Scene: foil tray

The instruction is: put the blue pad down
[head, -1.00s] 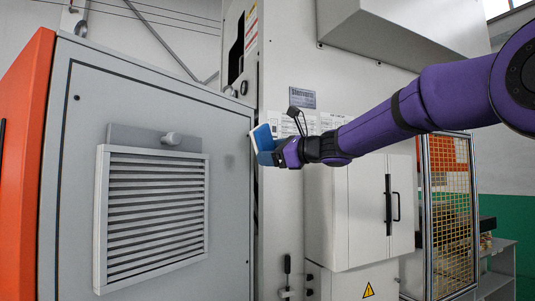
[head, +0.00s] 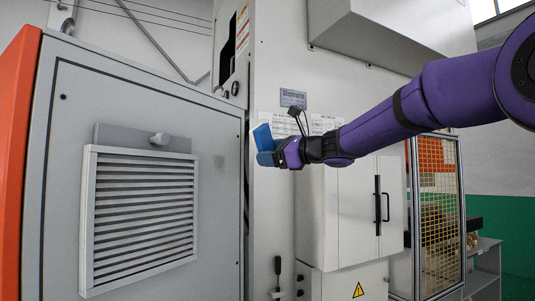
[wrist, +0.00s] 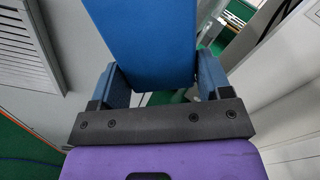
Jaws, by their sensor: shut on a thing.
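The blue pad (head: 263,139) is held upright at the end of my purple arm in the head view, in front of the white cabinet. In the wrist view the pad (wrist: 153,45) is a broad blue slab between the two blue fingers. My gripper (head: 276,155) is shut on it; it also shows in the wrist view (wrist: 158,84). The pad's lower end is partly hidden by the gripper. No surface touches the pad.
A grey cabinet with a louvred vent (head: 139,218) stands at the left. A white cupboard (head: 349,210) with a black handle is behind my arm. A yellow mesh guard (head: 437,205) and a grey shelf (head: 485,262) stand at the right.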

